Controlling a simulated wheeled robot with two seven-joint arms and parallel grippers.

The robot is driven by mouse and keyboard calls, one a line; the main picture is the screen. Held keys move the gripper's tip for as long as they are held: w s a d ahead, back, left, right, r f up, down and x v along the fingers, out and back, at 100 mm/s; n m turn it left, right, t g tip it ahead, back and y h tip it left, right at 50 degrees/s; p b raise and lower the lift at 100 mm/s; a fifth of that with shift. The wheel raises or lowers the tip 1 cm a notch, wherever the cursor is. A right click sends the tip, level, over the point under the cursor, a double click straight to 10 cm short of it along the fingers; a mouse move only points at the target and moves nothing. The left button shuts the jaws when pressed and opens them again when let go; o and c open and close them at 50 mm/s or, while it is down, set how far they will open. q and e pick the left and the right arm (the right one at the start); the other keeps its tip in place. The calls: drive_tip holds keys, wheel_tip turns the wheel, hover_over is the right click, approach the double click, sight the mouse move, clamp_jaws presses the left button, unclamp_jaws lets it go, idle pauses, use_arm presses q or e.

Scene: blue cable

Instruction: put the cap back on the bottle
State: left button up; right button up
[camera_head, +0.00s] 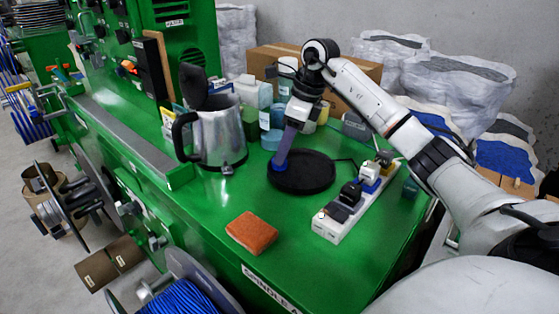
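My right gripper (281,158) comes in from the right and points down over the black round base (312,178). A flat purple-grey piece runs down from its wrist and ends in a small blue part at the left of the base. I cannot tell if this is the fingers seen edge-on or something held. Several small containers stand behind it, among them a white one with a label (264,120) and a low blue one (271,139). I cannot make out which is the bottle, and no loose cap is clear. My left gripper is not in view.
A steel kettle (224,138) with a raised black lid stands left of the base. A white power strip (333,226) with plugs lies to the right, an orange sponge (251,233) in front. A cardboard box (340,66) is behind.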

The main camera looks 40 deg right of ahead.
drive_tip(key=shift+x, duration=1.25)
drive_tip(key=shift+c, duration=0.4)
drive_tip(key=c, duration=0.7)
wheel_tip(320, 180, up, 10)
